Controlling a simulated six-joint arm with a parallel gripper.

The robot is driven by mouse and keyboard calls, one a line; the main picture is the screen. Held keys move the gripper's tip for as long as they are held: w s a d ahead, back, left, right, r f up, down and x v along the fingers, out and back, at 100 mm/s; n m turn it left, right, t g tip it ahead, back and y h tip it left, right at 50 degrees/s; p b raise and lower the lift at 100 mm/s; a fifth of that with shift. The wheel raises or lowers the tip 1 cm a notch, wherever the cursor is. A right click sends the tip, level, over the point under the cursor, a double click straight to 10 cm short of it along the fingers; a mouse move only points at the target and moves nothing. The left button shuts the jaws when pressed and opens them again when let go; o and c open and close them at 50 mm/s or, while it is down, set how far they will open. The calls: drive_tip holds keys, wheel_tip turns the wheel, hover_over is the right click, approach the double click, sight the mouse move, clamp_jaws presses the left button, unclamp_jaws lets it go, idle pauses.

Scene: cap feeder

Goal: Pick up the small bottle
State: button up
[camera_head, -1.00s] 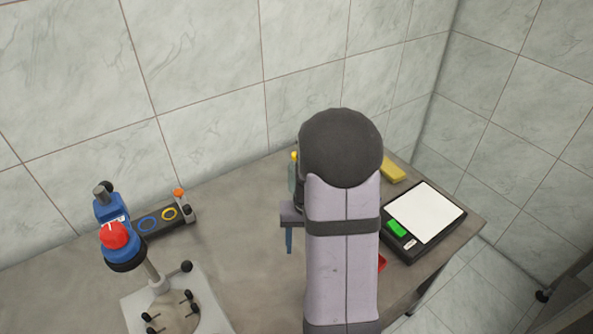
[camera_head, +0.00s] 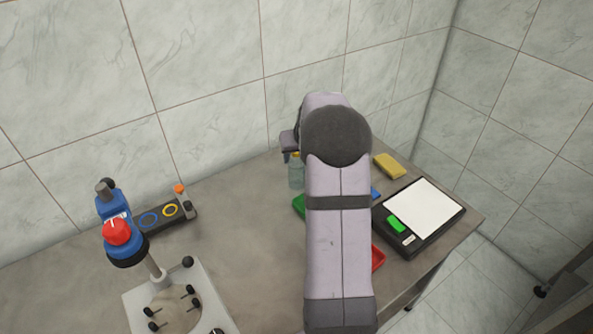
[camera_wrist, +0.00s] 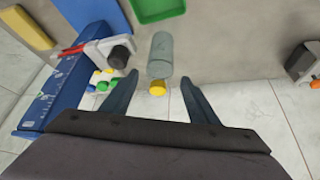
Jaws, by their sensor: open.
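The small bottle (camera_head: 296,177) is a translucent grey-green cylinder with a yellow cap, standing on the table near the back wall, partly hidden by my arm. In the wrist view the bottle (camera_wrist: 160,53) shows with its yellow cap (camera_wrist: 157,88) toward my gripper. My gripper (camera_wrist: 159,79) is open, and the cap appears in the gap between the two fingertips; I cannot tell whether the fingers are level with it. In the head view my gripper (camera_head: 287,148) is partly hidden and sits just above and beside the bottle's top.
A green tray (camera_wrist: 158,9) lies close to the bottle. A blue box (camera_wrist: 60,90) and several small coloured pieces are at the wrist view's left. A yellow block (camera_head: 389,165), a scale (camera_head: 425,210) and a red tray (camera_head: 378,258) lie right. A capping stand (camera_head: 125,240) stands left.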

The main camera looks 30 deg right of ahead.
sight(296, 164)
drive_tip(key=shift+p+x, duration=0.4)
drive_tip(key=shift+x, duration=1.9)
drive_tip(key=shift+p+x, duration=0.6)
drive_tip(key=shift+x, duration=2.05)
drive_tip(key=shift+a, duration=0.1)
drive_tip(key=c, duration=0.9)
drive_tip(key=shift+c, duration=0.6)
